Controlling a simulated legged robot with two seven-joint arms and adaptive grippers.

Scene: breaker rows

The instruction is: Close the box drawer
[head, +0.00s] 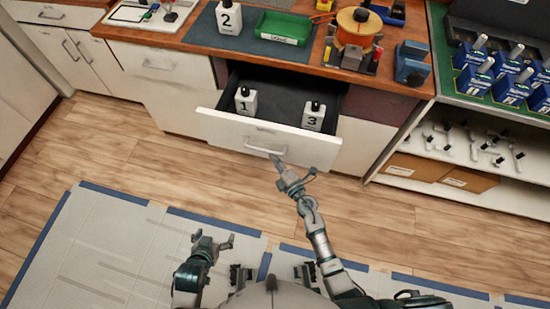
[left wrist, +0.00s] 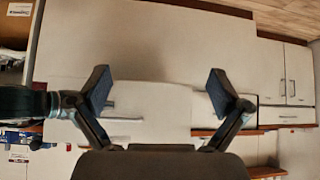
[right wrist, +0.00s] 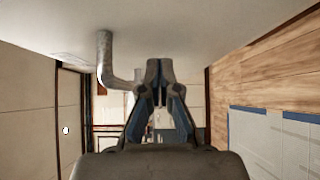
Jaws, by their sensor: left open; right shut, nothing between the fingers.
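The box drawer (head: 230,127) stands pulled out from the wooden-topped counter in the head view. Its front is white with a metal bar handle (head: 264,146), and its inside is dark. Bottle 1 (head: 246,104) and bottle 3 (head: 313,118) stand upright in it. My right gripper (head: 279,163) is shut and empty, just in front of the drawer front by the handle. In the right wrist view my right gripper (right wrist: 160,65) is beside the handle (right wrist: 106,60), not around it; contact with the front is unclear. My left gripper (head: 212,241) is open and empty, well away from the drawer.
On the counter are bottle 2 (head: 229,18), a green tray (head: 285,28) and an orange spool (head: 358,28). Shelves with blue boxes (head: 475,80) stand at the right. The wooden floor (head: 120,150) left of the drawer is clear.

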